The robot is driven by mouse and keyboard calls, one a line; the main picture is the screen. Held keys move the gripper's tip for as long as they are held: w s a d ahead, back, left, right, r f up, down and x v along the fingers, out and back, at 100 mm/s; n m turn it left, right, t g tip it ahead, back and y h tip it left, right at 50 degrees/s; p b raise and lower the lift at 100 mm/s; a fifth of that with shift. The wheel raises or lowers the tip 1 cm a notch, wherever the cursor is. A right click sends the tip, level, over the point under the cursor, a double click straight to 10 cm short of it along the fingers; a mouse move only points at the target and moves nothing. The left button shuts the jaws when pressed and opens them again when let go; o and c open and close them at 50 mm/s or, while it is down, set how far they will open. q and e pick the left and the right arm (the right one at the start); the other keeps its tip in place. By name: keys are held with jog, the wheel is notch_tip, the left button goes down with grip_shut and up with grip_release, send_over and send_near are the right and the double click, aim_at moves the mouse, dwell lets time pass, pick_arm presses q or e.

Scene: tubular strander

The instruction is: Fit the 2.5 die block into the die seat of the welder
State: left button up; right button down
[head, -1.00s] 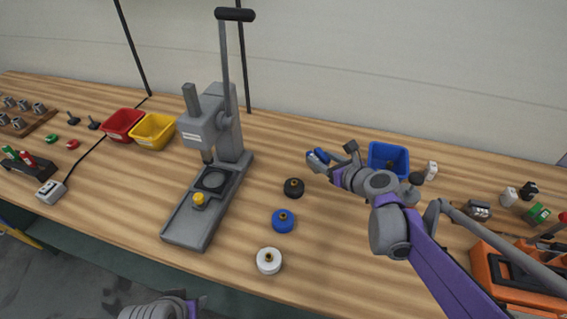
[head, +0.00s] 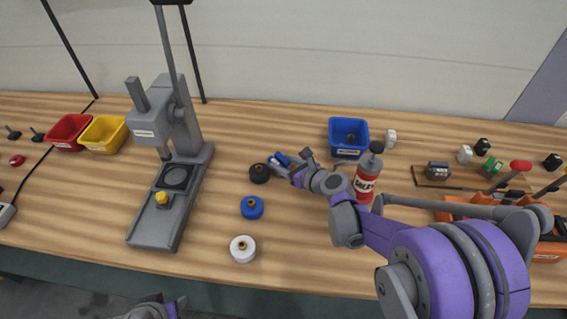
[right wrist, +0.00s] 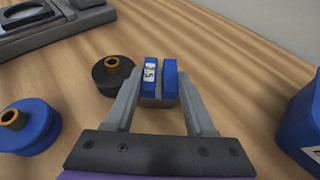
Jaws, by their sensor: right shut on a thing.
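My right gripper (head: 277,161) is shut on a blue die block (right wrist: 151,76), which shows as two blue pieces side by side with a white label; only ".5" reads clearly. In the right wrist view, the fingers (right wrist: 158,92) hold it above the table. The welder (head: 163,117) is a grey bench machine with a tall lever, left of the gripper in the head view. My left gripper's fingers are out of view.
A blue bin (head: 348,151) and red bottle (head: 366,180) are to the right. Red (head: 69,131) and yellow bins (head: 103,136) stand left.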

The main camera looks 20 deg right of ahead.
jog(key=c, duration=0.7)
grip_release()
jog(key=shift+f, duration=0.2)
jog(key=shift+o, duration=0.9)
jog(key=shift+r, duration=0.1)
